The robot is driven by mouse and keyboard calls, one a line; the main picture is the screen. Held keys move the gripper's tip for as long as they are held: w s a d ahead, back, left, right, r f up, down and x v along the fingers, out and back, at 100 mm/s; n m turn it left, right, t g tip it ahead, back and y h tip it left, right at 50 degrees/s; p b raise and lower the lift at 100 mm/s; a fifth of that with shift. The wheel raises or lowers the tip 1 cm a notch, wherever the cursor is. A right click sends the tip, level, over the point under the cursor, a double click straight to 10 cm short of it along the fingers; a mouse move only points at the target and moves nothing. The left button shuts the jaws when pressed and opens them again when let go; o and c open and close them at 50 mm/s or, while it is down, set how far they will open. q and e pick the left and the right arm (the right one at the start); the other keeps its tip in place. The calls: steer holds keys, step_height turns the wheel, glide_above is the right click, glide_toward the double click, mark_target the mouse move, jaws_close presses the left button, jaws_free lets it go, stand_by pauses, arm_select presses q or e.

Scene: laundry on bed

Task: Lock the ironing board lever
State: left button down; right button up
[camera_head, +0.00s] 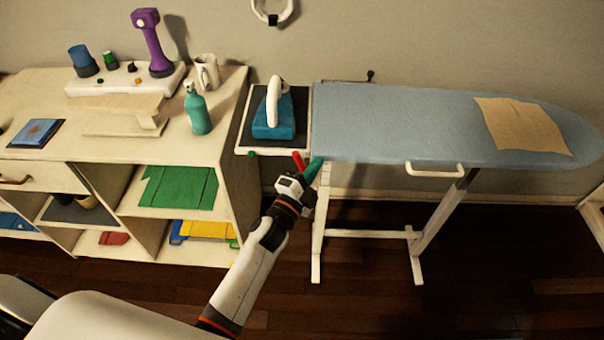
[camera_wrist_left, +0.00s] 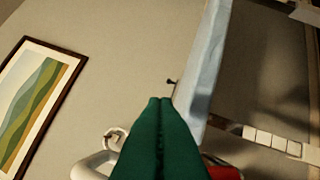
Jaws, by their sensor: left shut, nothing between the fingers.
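The ironing board (camera_head: 400,120) stands on white legs with a blue-grey cover. A small red piece (camera_head: 298,160), possibly the lever, shows below its left end near the iron rest; it also shows partly in the left wrist view (camera_wrist_left: 222,172). My left gripper (camera_head: 316,162) has green fingers, shut and empty, just right of the red piece at the board's left front corner. In the left wrist view the closed fingers (camera_wrist_left: 160,102) point up beside the board's edge (camera_wrist_left: 204,75). Whether they touch the red piece I cannot tell. My right gripper is out of view.
An iron (camera_head: 273,115) stands on the rest (camera_head: 245,130) at the board's left end. A shelf unit (camera_head: 105,150) with a green bottle (camera_head: 197,110) is on the left. A tan cloth (camera_head: 522,130) lies on the board. The floor in front is clear.

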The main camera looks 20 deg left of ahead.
mark_target(301, 169)
arm_select(q)
steer(key=shift+s+a+f, duration=0.15)
steer(key=shift+a+f, duration=0.1)
steer(key=shift+a, duration=0.45)
steer(key=shift+s+a+f, duration=0.1)
steer(key=shift+a+f, duration=0.1)
steer(key=shift+a, duration=0.45)
steer(key=shift+a+f, duration=0.1)
steer(key=shift+n+t+b, duration=0.3)
